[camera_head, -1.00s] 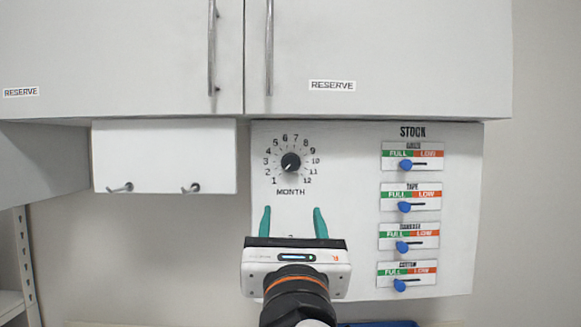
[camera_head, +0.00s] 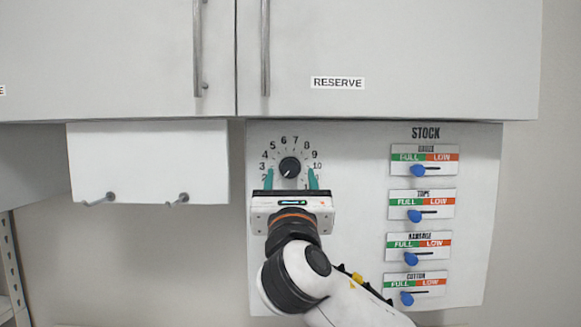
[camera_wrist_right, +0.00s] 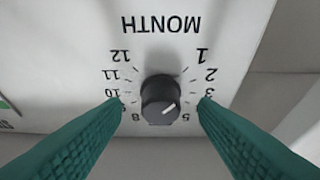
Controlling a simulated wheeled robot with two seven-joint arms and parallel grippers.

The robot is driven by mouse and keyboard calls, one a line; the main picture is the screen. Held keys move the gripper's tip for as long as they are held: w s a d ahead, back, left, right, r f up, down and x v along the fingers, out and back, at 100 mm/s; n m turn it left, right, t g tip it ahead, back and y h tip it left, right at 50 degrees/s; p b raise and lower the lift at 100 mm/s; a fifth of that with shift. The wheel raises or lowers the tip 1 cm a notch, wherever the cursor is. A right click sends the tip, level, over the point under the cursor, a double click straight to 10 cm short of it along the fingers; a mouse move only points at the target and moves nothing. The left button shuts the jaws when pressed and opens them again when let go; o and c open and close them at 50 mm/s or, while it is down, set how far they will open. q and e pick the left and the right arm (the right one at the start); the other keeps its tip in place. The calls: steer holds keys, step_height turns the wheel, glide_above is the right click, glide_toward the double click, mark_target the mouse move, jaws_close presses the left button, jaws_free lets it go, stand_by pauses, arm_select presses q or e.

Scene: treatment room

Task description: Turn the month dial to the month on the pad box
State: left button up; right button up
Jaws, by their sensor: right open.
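The black month dial (camera_head: 289,167) sits on the white wall panel, ringed by the numbers 1 to 12. It also shows upside down in the right wrist view (camera_wrist_right: 160,99), above the word MONTH in the head view's orientation. The pad box is not in view. My left gripper is not in view.
Right of the dial are several STOCK sliders with blue knobs (camera_head: 414,215). RESERVE cupboards (camera_head: 400,60) hang above. A white board (camera_head: 150,160) with two hooks is at the left. The panel below the sliders and dial is otherwise bare.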

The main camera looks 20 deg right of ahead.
steer(key=shift+w+d+r, duration=0.2)
steer(key=shift+w+r, duration=0.15)
steer(key=shift+w, duration=0.25)
steer(key=c, duration=1)
steer(key=shift+o, duration=0.2)
steer(key=shift+a+f+m, duration=0.1)
steer(key=shift+m, duration=0.4)
